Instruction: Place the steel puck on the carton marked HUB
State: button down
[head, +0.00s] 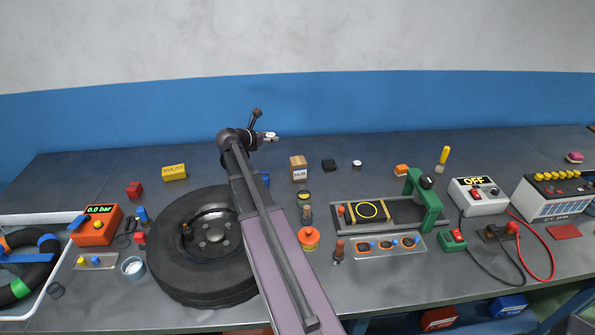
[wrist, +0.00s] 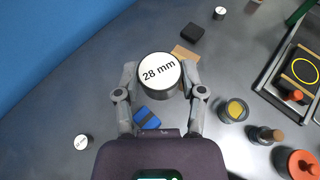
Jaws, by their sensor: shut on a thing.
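My gripper (wrist: 160,78) is shut on a round puck (wrist: 158,70) with a dark side and a white top reading "28 mm". In the head view, my gripper (head: 264,137) holds the puck (head: 271,135) up in the air above the back of the bench. The brown carton marked HUB (head: 299,173) stands on the bench, lower and to the right of the puck. In the wrist view the carton (wrist: 184,56) is partly hidden behind the puck and the right finger. Whether the held puck is steel is not clear from its look.
Two similar white-topped pucks stand on the bench, one right of the carton (wrist: 220,12) and one at lower left (wrist: 82,142). A black block (head: 328,165) is right of the carton. A yellow carton (head: 174,172) and a wheel (head: 202,255) lie left.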

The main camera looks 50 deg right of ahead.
jog(key=s+a+f+b, duration=0.4)
jog(key=s+f+b, duration=0.2)
jog(key=s, duration=0.3)
jog(key=shift+s+a+f+m+g, duration=0.2)
jog(key=shift+s+f+m+g, duration=0.15)
jog(key=shift+f, duration=0.3)
jog(key=shift+d, duration=0.15)
jog(key=b, duration=0.1)
send_over(297, 161)
jog(key=a, duration=0.1)
jog(key=shift+s+f, duration=0.2)
jog(key=shift+f, duration=0.45)
jog(key=shift+w+d, duration=0.15)
jog(key=shift+d, duration=0.05)
jog(key=shift+w+d+f+b, duration=0.1)
jog(key=shift+d+f+b, duration=0.3)
jog(key=shift+f+b, duration=1.45)
jog(key=shift+b, duration=0.15)
jog(key=shift+f, duration=0.2)
